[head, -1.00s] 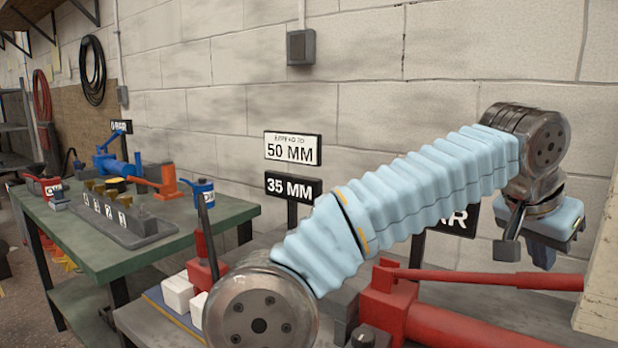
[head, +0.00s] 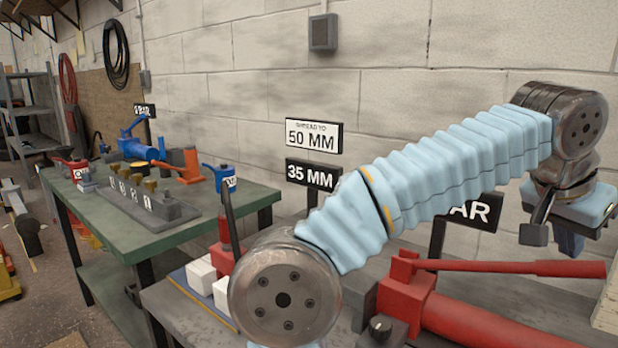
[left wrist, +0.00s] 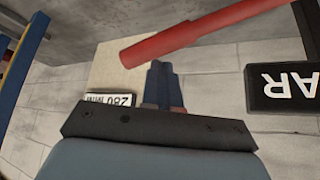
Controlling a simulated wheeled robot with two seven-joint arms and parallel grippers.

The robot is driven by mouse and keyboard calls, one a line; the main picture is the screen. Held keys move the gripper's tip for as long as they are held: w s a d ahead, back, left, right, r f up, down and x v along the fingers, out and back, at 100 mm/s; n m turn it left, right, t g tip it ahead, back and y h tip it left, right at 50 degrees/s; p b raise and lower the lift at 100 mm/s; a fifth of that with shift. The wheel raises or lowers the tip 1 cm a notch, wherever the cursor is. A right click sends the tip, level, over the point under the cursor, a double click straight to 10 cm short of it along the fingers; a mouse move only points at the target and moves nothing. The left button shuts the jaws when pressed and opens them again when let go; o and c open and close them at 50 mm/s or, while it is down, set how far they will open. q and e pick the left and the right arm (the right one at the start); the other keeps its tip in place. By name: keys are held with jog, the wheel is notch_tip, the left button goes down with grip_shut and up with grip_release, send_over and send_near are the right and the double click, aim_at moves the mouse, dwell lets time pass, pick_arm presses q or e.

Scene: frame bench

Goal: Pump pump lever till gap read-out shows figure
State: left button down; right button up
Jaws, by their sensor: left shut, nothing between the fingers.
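The red pump lever (head: 520,268) runs nearly level to the right from the red pump (head: 405,297) in the head view. It also crosses the top of the left wrist view (left wrist: 205,32). My left gripper (head: 571,246) is above the lever's right part, fingers down. In the left wrist view its dark blue fingers (left wrist: 161,72) are together and empty, close to the lever; I cannot tell whether they touch it. The gap read-out (head: 312,175) shows 35 MM. The sign above it (head: 313,136) reads 50 MM. My right gripper is not in view.
A partly hidden BAR sign (head: 477,211) stands behind the pump. A black knob (head: 381,327) sits at the pump's front. White blocks (head: 200,272) lie left of my arm. A green table (head: 92,232) with tools stands at the left. A block wall closes the back.

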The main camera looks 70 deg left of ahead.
pick_arm(q)
jog(key=shift+f, duration=0.1)
notch_tip(320, 180, down, 8)
jog(key=b, duration=0.7)
notch_tip(320, 180, up, 8)
jog(key=p, duration=0.8)
jog(key=shift+r, duration=0.2)
jog(key=shift+f, duration=0.15)
